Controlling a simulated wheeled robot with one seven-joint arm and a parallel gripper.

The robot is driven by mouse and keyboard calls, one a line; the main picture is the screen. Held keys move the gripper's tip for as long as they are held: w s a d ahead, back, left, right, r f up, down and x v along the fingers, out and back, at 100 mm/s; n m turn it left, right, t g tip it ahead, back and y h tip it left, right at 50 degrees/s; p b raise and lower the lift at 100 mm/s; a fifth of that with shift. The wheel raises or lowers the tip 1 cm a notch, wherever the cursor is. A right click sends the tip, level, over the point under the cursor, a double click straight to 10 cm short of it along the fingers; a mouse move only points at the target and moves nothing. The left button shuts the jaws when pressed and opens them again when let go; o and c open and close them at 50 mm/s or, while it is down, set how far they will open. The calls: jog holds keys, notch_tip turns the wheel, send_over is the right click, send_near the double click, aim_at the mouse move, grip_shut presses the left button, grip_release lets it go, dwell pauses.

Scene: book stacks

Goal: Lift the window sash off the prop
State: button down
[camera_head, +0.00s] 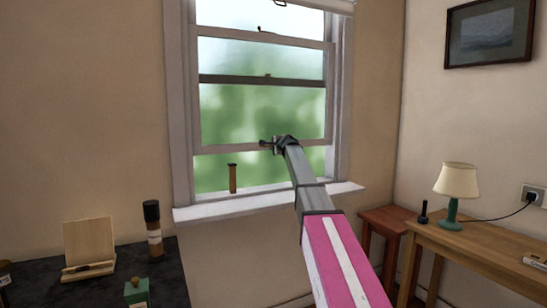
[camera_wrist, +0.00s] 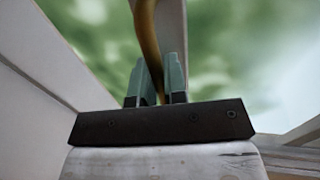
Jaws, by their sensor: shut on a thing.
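The window's lower sash (camera_head: 225,148) is raised, with its bottom rail above the sill. The prop (camera_head: 232,178), a short brown wooden post, stands upright on the sill at the left. A small gap shows between its top and the rail. My gripper (camera_head: 270,146) is at the middle of the rail, right of the prop. In the wrist view, my gripper (camera_wrist: 155,85) is shut on a curved brass-coloured bar, the sash handle (camera_wrist: 146,35). The prop is not seen clearly in the wrist view.
The white sill (camera_head: 225,207) runs below the window. A dark counter at the left holds a wooden stand (camera_head: 88,243), a dark-capped bottle (camera_head: 153,228) and a green box (camera_head: 137,293). A wooden desk (camera_head: 480,250) with a lamp (camera_head: 457,185) and a reddish stool (camera_head: 385,217) stand right.

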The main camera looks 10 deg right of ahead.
notch_tip(320, 180, up, 4)
jog(key=shift+r, duration=0.1)
jog(key=c, duration=1.2)
grip_release()
jog(key=v, duration=1)
jog(key=shift+s+d, duration=0.1)
jog(key=shift+s, duration=0.25)
